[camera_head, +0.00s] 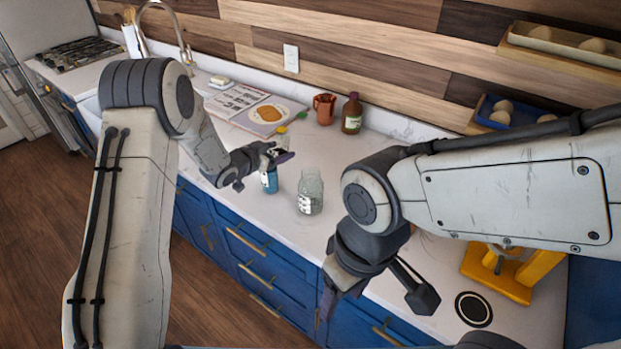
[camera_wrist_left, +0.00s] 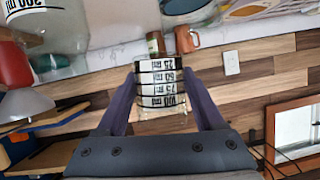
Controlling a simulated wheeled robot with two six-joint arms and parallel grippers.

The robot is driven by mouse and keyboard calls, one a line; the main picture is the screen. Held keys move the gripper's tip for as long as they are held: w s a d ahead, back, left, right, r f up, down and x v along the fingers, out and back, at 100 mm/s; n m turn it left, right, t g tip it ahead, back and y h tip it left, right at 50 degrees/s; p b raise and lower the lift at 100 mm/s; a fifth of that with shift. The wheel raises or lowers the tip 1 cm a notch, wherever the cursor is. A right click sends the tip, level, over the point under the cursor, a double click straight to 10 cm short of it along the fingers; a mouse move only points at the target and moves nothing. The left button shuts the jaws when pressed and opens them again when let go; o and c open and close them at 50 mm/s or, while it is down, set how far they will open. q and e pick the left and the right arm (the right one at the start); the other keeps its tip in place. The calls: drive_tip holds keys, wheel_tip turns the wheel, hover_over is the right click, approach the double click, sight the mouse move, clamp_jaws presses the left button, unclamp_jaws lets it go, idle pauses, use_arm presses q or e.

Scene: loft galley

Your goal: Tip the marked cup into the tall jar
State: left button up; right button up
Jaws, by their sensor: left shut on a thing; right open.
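My left gripper (camera_head: 280,157) is shut on the marked cup (camera_wrist_left: 160,88), a small vessel with dark bands and white ml labels between the fingers in the left wrist view. In the head view a small blue vessel (camera_head: 269,181) shows just below the fingers; I cannot tell surely that it is this cup. The tall jar (camera_head: 311,192), clear glass with a white label, stands on the counter right of the left gripper. It also shows at the upper left of the upside-down left wrist view (camera_wrist_left: 62,35). My right gripper (camera_head: 378,285) is open and empty at the counter's front.
A yellow stand (camera_head: 500,278) is at the right.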

use_arm(q)
drive_tip(key=shift+s+d+f+b, duration=0.15)
drive_tip(key=shift+d+f+b, duration=0.1)
drive_tip(key=shift+f+b, duration=0.2)
drive_tip(key=shift+s+d+r+m+y+b, duration=0.1)
drive_tip(key=shift+d+r+m+y+b, duration=0.2)
drive_tip(key=shift+m+b, duration=0.25)
drive_tip(key=shift+s+d+r+t+b, duration=0.1)
drive_tip(key=shift+t+b, duration=0.2)
drive_tip(key=shift+b, duration=0.1)
drive_tip(key=shift+s+d+m+b, duration=0.1)
drive_tip(key=shift+m+b, duration=0.15)
drive_tip(key=shift+b, duration=0.1)
drive_tip(key=shift+s+d+r+m+t+y+b, duration=0.25)
drive_tip(key=shift+d+r+m+t+y+b, duration=0.15)
drive_tip(key=shift+m+b, duration=0.55)
drive_tip(key=shift+s+d+r+m+t+y+b, duration=0.25)
drive_tip(key=shift+r+m+t+y+b, duration=0.25)
drive_tip(key=shift+m+b, duration=0.45)
drive_tip(key=shift+s+d+r+m+t+y+b, duration=0.3)
drive_tip(key=shift+m+t+b, duration=0.2)
drive_tip(key=shift+m+b, duration=0.45)
use_arm(e)
wheel_tip(320, 180, down, 10)
use_arm(q)
drive_tip(key=shift+r+m+t, duration=0.1)
drive_tip(key=shift+m+t, duration=0.2)
drive_tip(key=shift+m, duration=0.05)
use_arm(e)
drive_tip(key=shift+f, duration=0.1)
